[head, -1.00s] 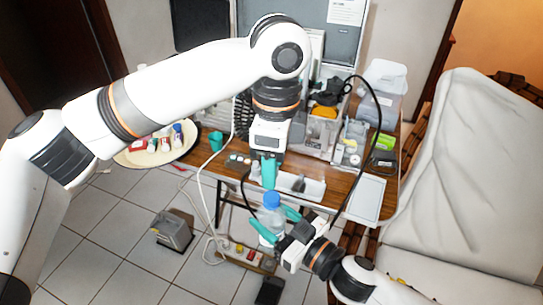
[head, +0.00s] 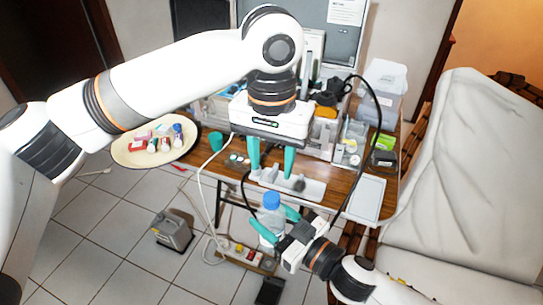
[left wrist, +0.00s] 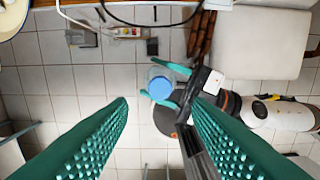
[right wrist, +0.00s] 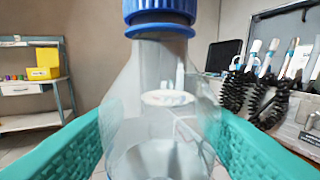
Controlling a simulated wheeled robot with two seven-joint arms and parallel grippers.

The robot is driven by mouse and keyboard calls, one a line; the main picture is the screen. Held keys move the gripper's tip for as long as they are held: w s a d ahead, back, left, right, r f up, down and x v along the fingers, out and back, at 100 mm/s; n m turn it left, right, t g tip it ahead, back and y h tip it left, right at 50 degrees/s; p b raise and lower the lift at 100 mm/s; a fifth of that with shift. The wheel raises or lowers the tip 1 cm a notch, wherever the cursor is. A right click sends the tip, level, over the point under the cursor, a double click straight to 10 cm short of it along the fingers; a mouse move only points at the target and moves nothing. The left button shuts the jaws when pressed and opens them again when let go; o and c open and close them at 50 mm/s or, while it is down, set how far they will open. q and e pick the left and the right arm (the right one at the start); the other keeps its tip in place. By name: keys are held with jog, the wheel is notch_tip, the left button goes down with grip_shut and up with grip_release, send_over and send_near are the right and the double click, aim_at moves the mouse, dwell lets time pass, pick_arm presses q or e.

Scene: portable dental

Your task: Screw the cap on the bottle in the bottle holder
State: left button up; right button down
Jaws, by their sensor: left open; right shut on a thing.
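A clear bottle (head: 270,218) with a blue cap (head: 271,200) on its top is upright in my right gripper (head: 276,226), in front of the table. In the right wrist view the green fingers stand on both sides of the clear bottle (right wrist: 160,120), with the blue cap (right wrist: 159,12) on its neck. My left gripper (head: 271,176) is open and empty, pointing down above the bottle. The left wrist view shows the blue cap (left wrist: 159,88) below and between the open left fingers (left wrist: 155,125). Whether the cap is fully tight cannot be told.
The wooden table (head: 345,178) holds a white tray (head: 300,188), boxes and dental tools. A round cream tray (head: 125,155) with small items is at left. A grey pedal box (head: 172,230) and power strip (head: 245,255) are on the floor. A white dental chair (head: 470,180) is at right.

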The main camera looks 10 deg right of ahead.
aim_at(272, 196)
pick_arm(q)
jog(key=shift+f, duration=4)
